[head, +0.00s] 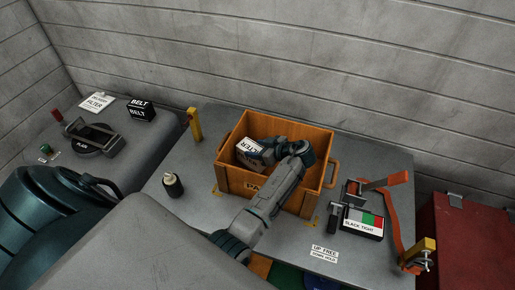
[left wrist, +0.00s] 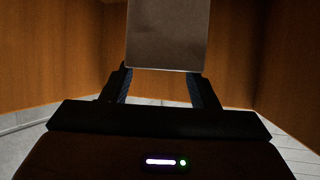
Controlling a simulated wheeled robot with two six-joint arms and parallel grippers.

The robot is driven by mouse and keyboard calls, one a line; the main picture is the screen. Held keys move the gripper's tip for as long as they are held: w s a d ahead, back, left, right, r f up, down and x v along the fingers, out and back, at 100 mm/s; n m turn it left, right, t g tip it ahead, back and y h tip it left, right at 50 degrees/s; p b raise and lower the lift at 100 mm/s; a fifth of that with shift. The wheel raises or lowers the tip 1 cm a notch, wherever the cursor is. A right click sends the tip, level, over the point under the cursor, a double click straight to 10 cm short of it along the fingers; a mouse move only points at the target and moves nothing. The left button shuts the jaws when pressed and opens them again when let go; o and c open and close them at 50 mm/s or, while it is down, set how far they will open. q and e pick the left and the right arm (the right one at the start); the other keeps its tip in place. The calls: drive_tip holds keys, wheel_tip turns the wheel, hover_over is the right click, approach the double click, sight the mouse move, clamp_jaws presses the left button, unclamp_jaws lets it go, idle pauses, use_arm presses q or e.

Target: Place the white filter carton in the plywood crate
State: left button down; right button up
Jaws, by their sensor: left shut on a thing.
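The white filter carton (head: 249,154) is inside the plywood crate (head: 231,180), tilted near the crate's left and back walls. Dark lettering shows on its face. My left gripper (head: 265,153) reaches down into the crate and is shut on the carton. In the left wrist view the carton (left wrist: 168,35) stands between the two fingers (left wrist: 163,88), with the crate's brown walls (left wrist: 60,55) around it. The carton's lower end is hidden, so I cannot tell whether it touches the crate floor. My right gripper is not in view.
A black belt box (head: 142,108) and a white filter label (head: 97,103) are at the left. A dark bottle (head: 173,185) stands left of the crate. A slack/tight gauge box (head: 363,223) and an orange lever (head: 393,215) are at the right, near a red cabinet (head: 470,240).

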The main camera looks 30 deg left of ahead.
use_arm(q)
drive_tip(key=shift+f+b, duration=0.45)
drive_tip(key=shift+c, duration=2.4)
unclamp_jaws()
drive_tip(key=shift+r, duration=0.1)
drive_tip(key=shift+r+p, duration=0.2)
drive_tip(key=shift+p, duration=0.15)
drive_tip(key=shift+d+r+p, duration=0.35)
drive_tip(key=shift+r+p, duration=0.3)
drive_tip(key=v, duration=0.6)
drive_tip(key=shift+d, duration=0.35)
